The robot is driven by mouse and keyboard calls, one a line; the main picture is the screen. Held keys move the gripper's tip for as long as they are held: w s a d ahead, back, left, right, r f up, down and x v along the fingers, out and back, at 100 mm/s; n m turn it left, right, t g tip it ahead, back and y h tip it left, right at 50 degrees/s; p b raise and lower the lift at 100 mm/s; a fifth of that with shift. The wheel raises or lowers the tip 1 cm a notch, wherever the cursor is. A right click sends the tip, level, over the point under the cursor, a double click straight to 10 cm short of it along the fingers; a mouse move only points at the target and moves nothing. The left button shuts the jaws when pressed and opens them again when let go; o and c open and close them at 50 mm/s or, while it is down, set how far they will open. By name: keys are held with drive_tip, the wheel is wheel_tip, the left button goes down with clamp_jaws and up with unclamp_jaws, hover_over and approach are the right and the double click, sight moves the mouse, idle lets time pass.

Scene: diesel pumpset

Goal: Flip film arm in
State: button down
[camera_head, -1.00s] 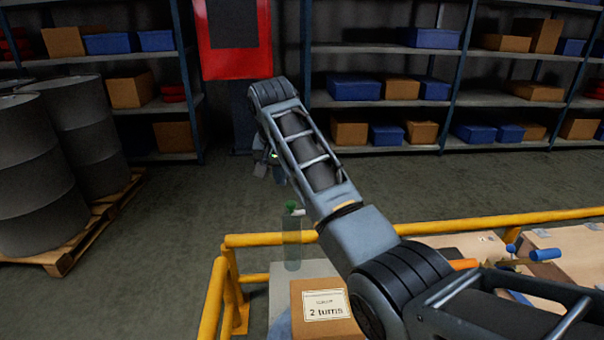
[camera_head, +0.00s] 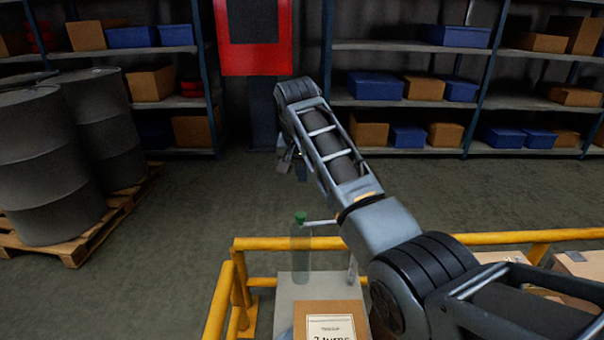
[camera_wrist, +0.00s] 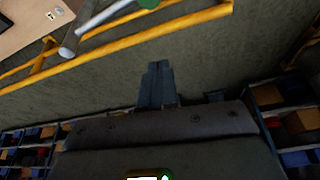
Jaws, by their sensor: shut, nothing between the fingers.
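A pale grey rod (camera_head: 322,222) extends right from the green-capped top (camera_head: 300,217) of a translucent green cylinder (camera_head: 300,258), and my arm hides what lies beyond. In the wrist view a pale rod (camera_wrist: 103,17) runs from a rounded lower end up to a green piece (camera_wrist: 148,3) at the top edge. I cannot tell for certain which part is the film arm. My gripper (camera_wrist: 155,70) is shut and empty, pointing over bare floor, apart from the rod. In the head view my gripper (camera_head: 288,160) is small, half behind my arm, beyond the cylinder.
A yellow rail (camera_head: 275,243) runs around the pumpset area. Drums (camera_head: 50,165) stand on a pallet (camera_head: 75,250) at left. Shelves (camera_head: 405,103) line the back; floor between is clear.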

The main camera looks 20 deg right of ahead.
drive_tip(key=shift+s+a+f+p, duration=0.15)
drive_tip(key=shift+s+f+p, duration=0.2)
drive_tip(key=shift+f, duration=0.9)
drive_tip(key=shift+s+a+f+p, duration=0.1)
drive_tip(key=shift+f+p, duration=0.3)
drive_tip(key=shift+f, duration=0.8)
drive_tip(key=shift+s+a+f+p, duration=0.15)
drive_tip(key=shift+s+f+p, duration=0.2)
drive_tip(key=shift+f, duration=0.9)
drive_tip(key=shift+w, duration=0.1)
drive_tip(key=shift+w+f, duration=0.1)
